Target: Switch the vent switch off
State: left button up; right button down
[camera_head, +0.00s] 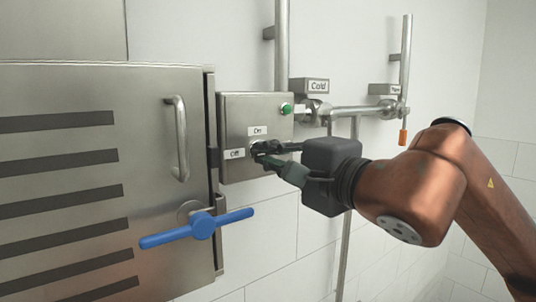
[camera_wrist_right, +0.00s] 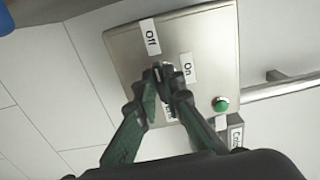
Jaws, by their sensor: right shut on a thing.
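The steel control box (camera_head: 228,110) is on the wall, right of the cabinet. My right gripper (camera_head: 257,151) comes in from the right and is shut on the switch. I cannot tell which way the switch points. My left gripper is not in view.
A green button (camera_head: 286,109) is at the box's upper right. The steel cabinet (camera_head: 150,150) with a bar handle (camera_head: 177,140) and a blue lever (camera_head: 203,226) is at the left. Pipes with a "Cold" sign (camera_head: 318,86) run behind my right arm.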

jog(key=c, duration=2)
grip_release()
jog(key=shift+c, duration=0.2)
jog(key=v, duration=1.2)
